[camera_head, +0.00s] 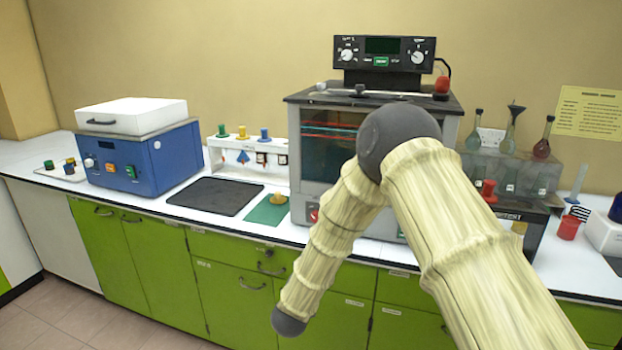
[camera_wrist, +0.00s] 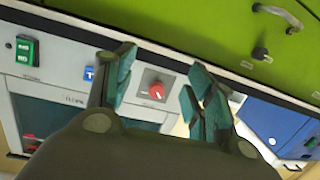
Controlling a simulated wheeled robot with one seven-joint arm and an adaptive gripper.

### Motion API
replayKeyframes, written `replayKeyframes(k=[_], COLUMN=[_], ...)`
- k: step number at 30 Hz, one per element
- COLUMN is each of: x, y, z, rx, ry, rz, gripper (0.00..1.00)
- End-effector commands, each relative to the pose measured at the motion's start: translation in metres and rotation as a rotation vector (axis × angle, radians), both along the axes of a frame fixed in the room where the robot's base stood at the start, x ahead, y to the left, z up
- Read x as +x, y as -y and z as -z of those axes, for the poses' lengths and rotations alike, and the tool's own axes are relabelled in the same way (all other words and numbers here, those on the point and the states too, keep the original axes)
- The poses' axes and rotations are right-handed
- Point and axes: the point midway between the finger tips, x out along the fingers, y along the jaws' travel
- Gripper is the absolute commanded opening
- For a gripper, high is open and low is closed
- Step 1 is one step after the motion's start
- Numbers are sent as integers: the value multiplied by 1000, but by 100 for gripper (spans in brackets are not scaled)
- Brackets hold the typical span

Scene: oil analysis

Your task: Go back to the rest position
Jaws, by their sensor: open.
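My gripper (camera_wrist: 160,88) shows in the wrist view, with its two teal-padded fingers apart and nothing between them. Beyond the gap is a red knob (camera_wrist: 156,91) on the front of the oven, and the fingers look apart from it. In the head view my arm is bent in front of the counter, its elbow before the oven (camera_head: 324,186) and its lower part slanting down to the left. My gripper itself is not visible in the head view.
The white counter (camera_head: 183,185) over green cabinets (camera_head: 235,295) stands close to my arm. A blue device (camera_head: 145,160) with a white lid (camera_head: 130,115) stands at left. Flasks (camera_head: 511,130), a red cup (camera_head: 568,228) and other small items stand at right. Floor shows at lower left.

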Motion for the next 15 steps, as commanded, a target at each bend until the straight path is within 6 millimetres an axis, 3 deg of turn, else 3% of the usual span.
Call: replayKeyframes(k=[1,6,11,15], x=[-13,-63,-122,-182], y=[13,50,84,115], z=[26,103,165,211], rx=[1,17,40,64], ry=[-55,-242,-426,-589], rz=[-21,-90,-135,-160], gripper=[55,55,55,55])
